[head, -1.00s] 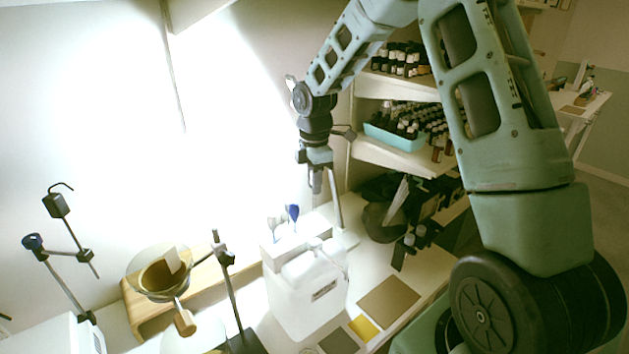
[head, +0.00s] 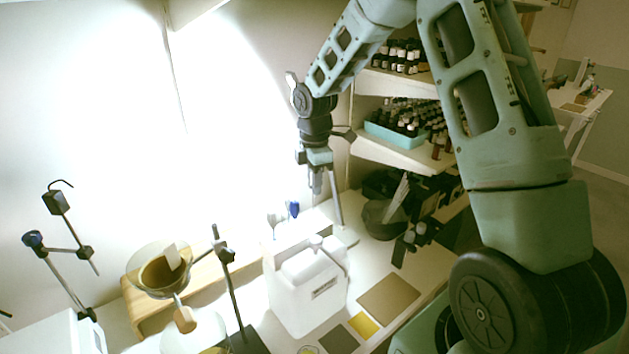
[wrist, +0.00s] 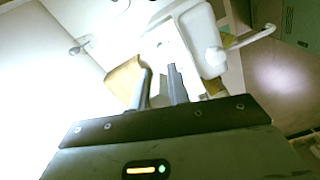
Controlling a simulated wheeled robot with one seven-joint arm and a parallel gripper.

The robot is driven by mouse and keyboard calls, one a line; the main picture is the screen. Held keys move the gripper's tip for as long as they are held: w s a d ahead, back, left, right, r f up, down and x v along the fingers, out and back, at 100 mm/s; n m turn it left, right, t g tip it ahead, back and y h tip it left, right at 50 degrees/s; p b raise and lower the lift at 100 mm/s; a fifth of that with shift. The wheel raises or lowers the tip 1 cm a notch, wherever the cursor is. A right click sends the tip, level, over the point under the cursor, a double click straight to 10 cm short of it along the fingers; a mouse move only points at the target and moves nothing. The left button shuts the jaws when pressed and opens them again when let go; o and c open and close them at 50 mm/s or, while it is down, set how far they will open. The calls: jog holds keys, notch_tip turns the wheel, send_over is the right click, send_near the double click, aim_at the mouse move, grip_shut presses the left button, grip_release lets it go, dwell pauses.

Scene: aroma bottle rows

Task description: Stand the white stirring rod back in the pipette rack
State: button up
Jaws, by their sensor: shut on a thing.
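My gripper (head: 317,188) points down above the bench, in front of the bright wall and just above and behind the white jug. Its two grey fingers (wrist: 161,82) show in the wrist view with a narrow gap between them, closed on the thin white stirring rod. The rod itself can hardly be told from the glare and the pale bench. Pipettes with a blue top (head: 293,209) and a clear top (head: 272,220) stand behind the jug, a little below and left of my gripper. The rack around them is mostly hidden by the jug and washed out.
The white jug (head: 305,295) stands in front of the pipettes. A metal stand rod (head: 336,205) rises close right of my gripper. A glass funnel (head: 160,275) over a wooden stand (head: 140,310) is at left. Shelves of dark bottles (head: 405,118) are at right.

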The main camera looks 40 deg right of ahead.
jog(key=shift+f+b, duration=0.4)
jog(key=shift+f, duration=1.1)
jog(key=shift+f+b, duration=0.7)
jog(key=shift+f, duration=0.25)
jog(key=o, duration=0.9)
jog(key=shift+r, duration=0.1)
jog(key=shift+r+p, duration=2.25)
jog(key=shift+r, duration=0.2)
